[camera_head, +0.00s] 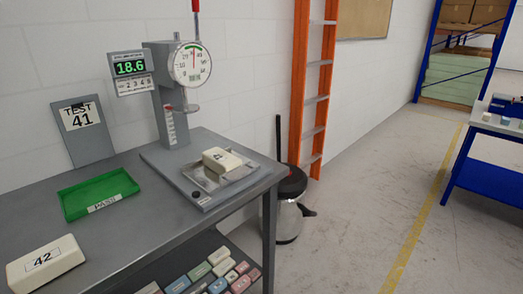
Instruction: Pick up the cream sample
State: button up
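Two cream blocks are in the head view. One cream block (222,160) lies on the metal plate of the grey compression tester (168,120), below the dial; its small label is too small to read surely.
A green tray (98,208) labelled PASS lies empty on the table (142,224). A sign reading TEST 41 (80,124) stands behind it. The tester's display (130,68) reads 18.6. Several coloured blocks (205,277) lie on a lower shelf. A bin (289,216) and orange ladder (318,98) stand right.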

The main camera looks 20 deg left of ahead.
aim_at(220, 161)
jog(key=u, duration=0.15)
jog(key=i, duration=0.85)
jog(key=u, duration=0.35)
